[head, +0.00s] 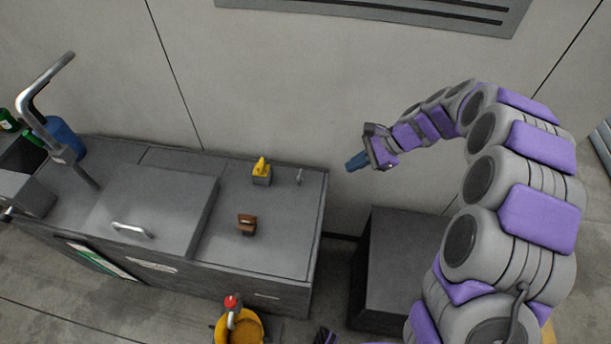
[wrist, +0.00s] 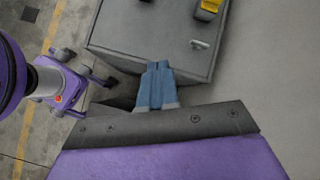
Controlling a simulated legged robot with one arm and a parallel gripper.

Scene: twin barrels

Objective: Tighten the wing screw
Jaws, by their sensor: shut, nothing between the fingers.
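A small silver upright fitting (head: 299,176), which looks like the wing screw, stands near the right end of the grey counter top (head: 280,235). It also shows in the wrist view (wrist: 200,44), near the counter edge. How far it is turned in cannot be told. My gripper (head: 357,162) hangs in the air to the right of the counter, apart from the screw. In the wrist view its blue fingers (wrist: 157,80) are together and empty, with the screw ahead of them and to the right.
A yellow piece on a grey block (head: 262,172) stands left of the screw, and a brown block (head: 247,224) is nearer the front. A lid with a handle (head: 132,230) and a bent metal pipe (head: 50,85) are farther left. A dark box (head: 395,265) stands right of the counter.

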